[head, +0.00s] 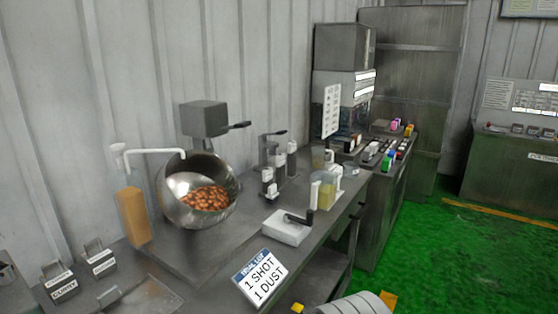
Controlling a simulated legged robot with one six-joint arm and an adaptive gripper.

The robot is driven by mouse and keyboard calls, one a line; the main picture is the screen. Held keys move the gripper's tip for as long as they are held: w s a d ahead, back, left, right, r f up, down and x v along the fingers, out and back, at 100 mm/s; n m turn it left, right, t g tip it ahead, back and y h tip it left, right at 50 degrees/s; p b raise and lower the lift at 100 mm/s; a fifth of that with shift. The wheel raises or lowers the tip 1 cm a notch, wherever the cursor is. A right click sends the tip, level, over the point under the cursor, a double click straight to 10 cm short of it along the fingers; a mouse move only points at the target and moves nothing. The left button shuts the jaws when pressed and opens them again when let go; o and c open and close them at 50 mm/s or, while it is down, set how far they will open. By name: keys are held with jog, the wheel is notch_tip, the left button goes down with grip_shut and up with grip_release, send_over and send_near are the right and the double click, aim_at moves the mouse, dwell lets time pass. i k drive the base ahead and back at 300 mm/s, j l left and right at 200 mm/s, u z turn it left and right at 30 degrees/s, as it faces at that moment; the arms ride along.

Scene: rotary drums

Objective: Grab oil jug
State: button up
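A clear jug with yellowish liquid and a pale handle (327,191) stands on the metal workbench (215,262), near its right side. It looks like the oil jug, though no label can be read. A tall pump bottle of orange-amber liquid (133,215) stands at the left of the bench. My gripper is not in view, and nothing is seen touching the jug.
A tilted metal drum (198,190) holds brown pieces. A white box with a dark crank (288,227) sits just in front of the jug. Dark dispensers (270,178) stand left of it. Green floor (440,255) is open at right.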

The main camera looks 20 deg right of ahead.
aim_at(319, 152)
jog(key=i+l+u, duration=0.15)
jog(key=l, duration=0.15)
jog(key=i+l+u, duration=0.15)
jog(key=l, duration=0.15)
jog(key=i+l+u, duration=0.2)
jog(key=l+u, duration=0.15)
jog(key=l, duration=0.3)
jog(key=i+l, duration=0.1)
jog(key=l, duration=0.4)
jog(key=i+l, duration=0.15)
jog(key=l, duration=0.3)
jog(key=i+l, duration=0.1)
jog(key=l, duration=0.4)
jog(key=i+l, duration=0.15)
jog(key=l, duration=0.35)
jog(key=i+l, duration=0.1)
jog(key=l, duration=0.4)
jog(key=i+l, duration=0.1)
jog(key=l, duration=0.35)
jog(key=i+l, duration=0.15)
jog(key=l, duration=0.35)
jog(key=i+l, duration=0.1)
jog(key=l, duration=0.4)
